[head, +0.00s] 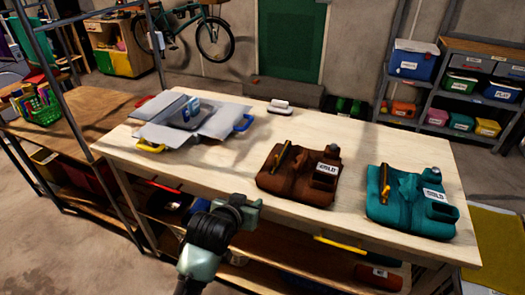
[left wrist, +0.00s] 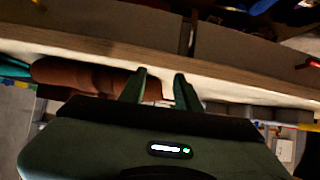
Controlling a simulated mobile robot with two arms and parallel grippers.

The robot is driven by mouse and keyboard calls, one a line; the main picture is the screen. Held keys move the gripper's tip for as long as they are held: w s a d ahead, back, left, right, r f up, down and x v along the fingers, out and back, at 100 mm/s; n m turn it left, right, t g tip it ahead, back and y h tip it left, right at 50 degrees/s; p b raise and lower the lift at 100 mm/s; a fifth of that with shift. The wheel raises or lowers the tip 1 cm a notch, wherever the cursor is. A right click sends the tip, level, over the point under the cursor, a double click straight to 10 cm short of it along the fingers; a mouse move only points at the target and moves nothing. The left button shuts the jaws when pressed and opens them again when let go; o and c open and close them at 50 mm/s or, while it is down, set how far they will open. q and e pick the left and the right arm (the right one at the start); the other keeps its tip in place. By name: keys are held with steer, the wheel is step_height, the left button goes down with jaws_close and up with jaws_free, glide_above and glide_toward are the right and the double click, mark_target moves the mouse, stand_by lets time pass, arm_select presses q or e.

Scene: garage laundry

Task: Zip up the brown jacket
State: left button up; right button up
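The brown jacket (head: 290,180) lies on the light wooden table (head: 335,235), right of its middle, near the front edge. A gold strip (head: 284,158) stands up on its left part, and a white label and a small grey-topped item sit at its right. I cannot tell how far its zip is closed. My left gripper (head: 250,205) is in front of the table's front edge, left of the jacket and apart from it. In the left wrist view its two fingers (left wrist: 162,88) are apart with nothing between them; a brown shape (left wrist: 75,75), likely the jacket, lies beyond. My right gripper is not in view.
A similar teal jacket (head: 400,205) lies to the right. An open grey box (head: 185,118) with coloured handles stands at the table's left, and a white brush-like item (head: 280,106) at the back. A metal post (head: 70,80) rises at left. The table's middle is clear.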

arm_select(q)
steer(key=t+h, duration=0.1)
steer(key=t, duration=0.1)
glide_toward(275, 159)
steer(key=w, duration=0.1)
steer(key=w+f, duration=0.1)
steer(key=shift+w+d+m, duration=0.3)
steer(key=shift+d+m, duration=0.1)
steer(key=x, duration=0.6)
steer(key=shift+w+d+f, duration=0.15)
steer(key=shift+w, duration=0.15)
steer(key=shift+w+d+f, duration=0.15)
steer(key=shift+w+f, duration=0.05)
steer(key=shift+w, duration=0.35)
jaws_close()
